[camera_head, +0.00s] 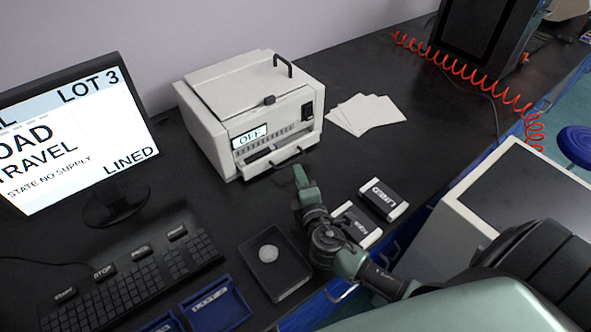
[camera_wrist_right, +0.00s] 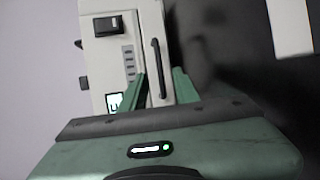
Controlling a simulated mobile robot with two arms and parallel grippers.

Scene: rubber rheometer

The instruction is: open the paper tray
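The paper tray (camera_head: 270,168) is a pale, shallow front at the bottom of the white printer-like machine (camera_head: 228,105). It has a bar handle (camera_head: 288,163), which shows as a dark upright bar in the right wrist view (camera_wrist_right: 157,65). The tray looks closed or nearly so. My right gripper (camera_head: 301,175) is just in front of the handle's right side. In the right wrist view its two green fingers (camera_wrist_right: 162,86) are apart, with the handle's lower end between them in the picture. Contact cannot be told. My left gripper is not in view.
A monitor (camera_head: 75,135) and keyboard (camera_head: 130,270) stand at left. A black box with a round pale top piece (camera_head: 270,262), blue trays (camera_head: 215,304) and two labelled packs (camera_head: 384,200) lie near my right arm. Loose white sheets (camera_head: 366,113) lie right of the machine.

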